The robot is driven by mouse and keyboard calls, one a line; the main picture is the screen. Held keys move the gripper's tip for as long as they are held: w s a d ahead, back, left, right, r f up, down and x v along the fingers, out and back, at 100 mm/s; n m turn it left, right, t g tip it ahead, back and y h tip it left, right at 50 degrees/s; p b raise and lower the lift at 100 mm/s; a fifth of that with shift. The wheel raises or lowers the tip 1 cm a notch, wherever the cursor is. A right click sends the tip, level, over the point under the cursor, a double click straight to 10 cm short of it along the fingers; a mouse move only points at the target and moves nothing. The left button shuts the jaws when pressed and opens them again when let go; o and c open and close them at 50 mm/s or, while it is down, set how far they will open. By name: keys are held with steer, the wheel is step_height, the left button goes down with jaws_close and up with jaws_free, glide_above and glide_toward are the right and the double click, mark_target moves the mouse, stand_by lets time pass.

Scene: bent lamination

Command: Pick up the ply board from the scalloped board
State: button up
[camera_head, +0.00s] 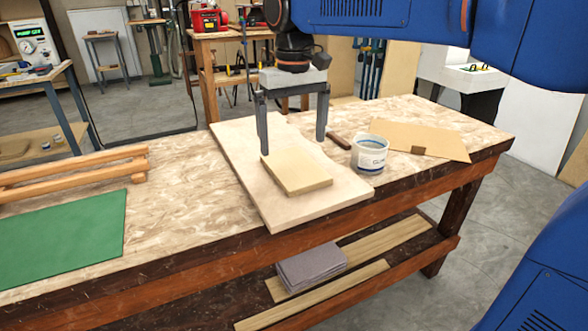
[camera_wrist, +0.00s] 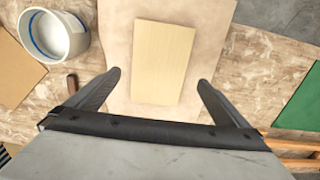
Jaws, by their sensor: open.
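The ply board (camera_head: 296,175) is a small pale rectangle lying flat on the scalloped board (camera_head: 325,195), a larger light board on the workbench. In the wrist view the ply board (camera_wrist: 162,62) lies in the upper middle, on the scalloped board (camera_wrist: 216,20). My gripper (camera_head: 293,145) points down with its two fingers spread wide, over the back part of the ply board. In the wrist view my gripper (camera_wrist: 160,78) has its fingertips to either side of the ply board's near end, with nothing between them held. Whether the fingertips touch the scalloped board is hard to tell.
A white tub (camera_head: 369,154) stands close right of the scalloped board, with a dark-handled tool (camera_head: 339,141) beside it. A tan sheet (camera_head: 412,140) lies farther right. Wooden rails (camera_head: 75,170) and a green mat (camera_head: 65,238) lie left. Grey sheets (camera_head: 310,267) sit on the lower shelf.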

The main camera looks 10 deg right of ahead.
mark_target(294, 166)
steer(key=shift+w+f, duration=0.1)
steer(key=shift+f, duration=3.05)
steer(key=c, duration=1.1)
